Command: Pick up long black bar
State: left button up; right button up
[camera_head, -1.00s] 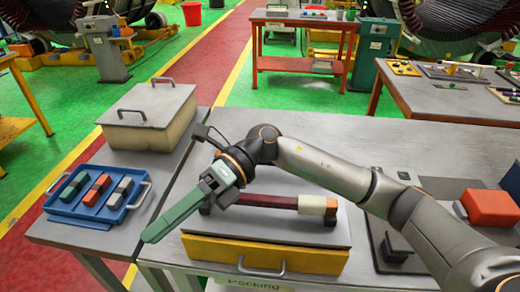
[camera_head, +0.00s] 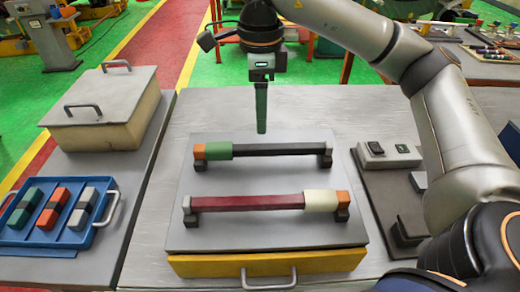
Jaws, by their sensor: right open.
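The long black bar (camera_head: 277,150) lies left to right at the back of a grey plate (camera_head: 205,235), with a green sleeve (camera_head: 218,151) and an orange block at its left end. A dark red bar (camera_head: 250,202) with a cream sleeve and orange block at its right end lies in front of it. Both bars rest on small dark supports. My right gripper (camera_head: 261,126) hangs pointing down above and just behind the black bar, left of its middle. Its green fingers are open but overlap edge-on, with nothing between them. My left gripper is out of view.
The plate tops a yellow drawer (camera_head: 225,266) with a handle. A blue tray (camera_head: 40,240) with small blocks and a lidded box (camera_head: 100,120) stand at left. A dark panel (camera_head: 375,200) with a white switch box is at right, under my arm.

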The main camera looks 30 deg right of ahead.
aim_at(262, 146)
jog(key=f, duration=0.8)
jog(key=shift+s+f+p, duration=0.15)
jog(key=shift+s+p, duration=0.05)
jog(key=shift+p, duration=0.15)
grip_shut()
dwell(1.0)
